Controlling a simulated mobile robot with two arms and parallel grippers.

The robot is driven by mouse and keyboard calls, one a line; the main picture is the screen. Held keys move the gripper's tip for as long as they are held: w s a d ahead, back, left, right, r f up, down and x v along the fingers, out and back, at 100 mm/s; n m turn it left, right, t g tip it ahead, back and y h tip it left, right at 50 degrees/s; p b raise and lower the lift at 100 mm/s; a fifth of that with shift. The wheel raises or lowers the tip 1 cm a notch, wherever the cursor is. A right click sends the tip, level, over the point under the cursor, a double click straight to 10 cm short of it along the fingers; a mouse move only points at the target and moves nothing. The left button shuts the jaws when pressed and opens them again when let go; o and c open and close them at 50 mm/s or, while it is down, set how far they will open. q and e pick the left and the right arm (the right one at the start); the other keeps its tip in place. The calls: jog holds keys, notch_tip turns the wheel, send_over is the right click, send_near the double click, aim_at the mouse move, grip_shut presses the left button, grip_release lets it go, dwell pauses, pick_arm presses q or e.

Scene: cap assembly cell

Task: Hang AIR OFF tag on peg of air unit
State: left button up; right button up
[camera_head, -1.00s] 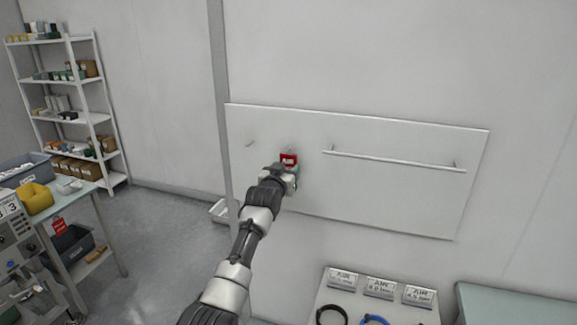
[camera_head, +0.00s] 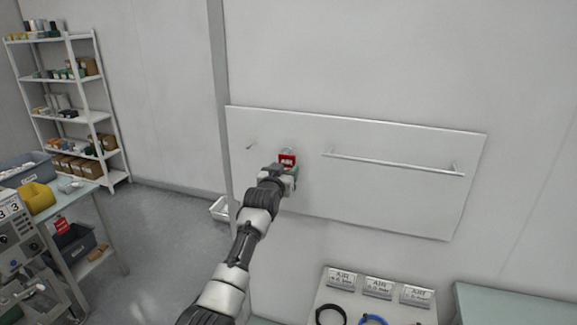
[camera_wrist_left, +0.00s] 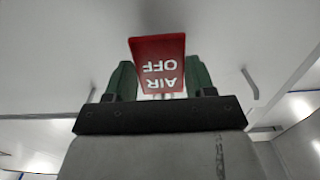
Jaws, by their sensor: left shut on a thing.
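The red AIR OFF tag (camera_head: 287,160) is in front of the white wall board, with a pale loop at its top. My left gripper (camera_head: 282,172) is at the tag's lower part. In the left wrist view, the tag (camera_wrist_left: 158,66) stands between the two green fingers (camera_wrist_left: 160,82), its white letters upside down, and the fingers are shut on it. A peg behind the tag cannot be made out. I cannot tell which thing is the air unit. My right gripper is not in view.
The white board (camera_head: 400,205) bears a small peg (camera_head: 250,146) left of the tag and a long rail (camera_head: 395,164) to the right. Another red tag (camera_head: 61,226) hangs by the left bench. Several AIR-labelled plates (camera_head: 379,286) stand below the board.

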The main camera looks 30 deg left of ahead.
pick_arm(q)
jog(key=shift+p+v, duration=1.2)
jog(key=shift+v, duration=0.2)
jog(key=shift+p+v, duration=0.85)
jog(key=shift+v, duration=0.2)
